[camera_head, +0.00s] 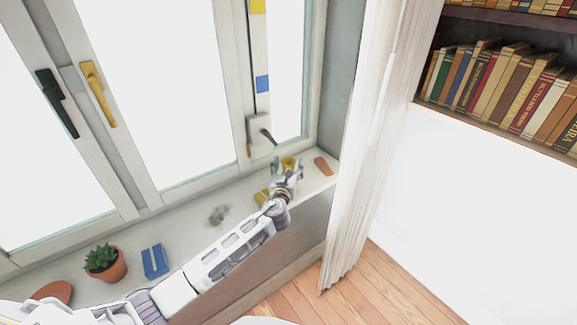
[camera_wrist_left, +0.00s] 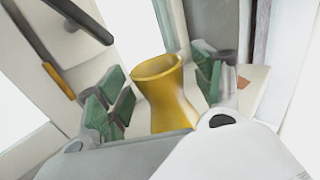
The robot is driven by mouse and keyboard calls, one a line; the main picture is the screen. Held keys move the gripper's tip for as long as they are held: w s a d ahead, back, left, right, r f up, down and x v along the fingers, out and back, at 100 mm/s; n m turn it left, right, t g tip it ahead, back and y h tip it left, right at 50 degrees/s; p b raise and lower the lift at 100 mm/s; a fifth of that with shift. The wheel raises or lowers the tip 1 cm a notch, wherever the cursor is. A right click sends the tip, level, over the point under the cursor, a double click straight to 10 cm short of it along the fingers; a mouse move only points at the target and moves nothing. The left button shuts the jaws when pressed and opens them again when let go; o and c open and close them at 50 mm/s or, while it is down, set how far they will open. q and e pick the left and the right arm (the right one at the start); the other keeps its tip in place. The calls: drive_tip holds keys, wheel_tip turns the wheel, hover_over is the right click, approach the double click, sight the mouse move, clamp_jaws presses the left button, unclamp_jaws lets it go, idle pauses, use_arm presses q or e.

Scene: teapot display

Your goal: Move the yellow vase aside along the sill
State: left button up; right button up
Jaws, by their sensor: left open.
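The yellow vase (camera_head: 289,162) stands on the window sill (camera_head: 190,232) near its right end. In the left wrist view the vase (camera_wrist_left: 165,92) is upright, with a wide rim and a narrow waist. My left gripper (camera_head: 287,172) is at the vase. In the left wrist view its green-padded fingers are spread, one set left of the vase and one set right, with gaps visible beside it. The vase's base is hidden by the gripper body. My right gripper is not in view.
A terracotta piece (camera_head: 323,166) lies right of the vase, before the curtain (camera_head: 365,130). A window handle box (camera_head: 259,136) is close behind. A yellow object (camera_head: 262,197), grey clump (camera_head: 218,214), blue block (camera_head: 154,262) and potted succulent (camera_head: 105,262) sit leftward on the sill.

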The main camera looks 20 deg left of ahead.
use_arm(q)
drive_tip(key=s+d, duration=0.1)
drive_tip(key=s, duration=1)
drive_tip(key=shift+d, duration=0.15)
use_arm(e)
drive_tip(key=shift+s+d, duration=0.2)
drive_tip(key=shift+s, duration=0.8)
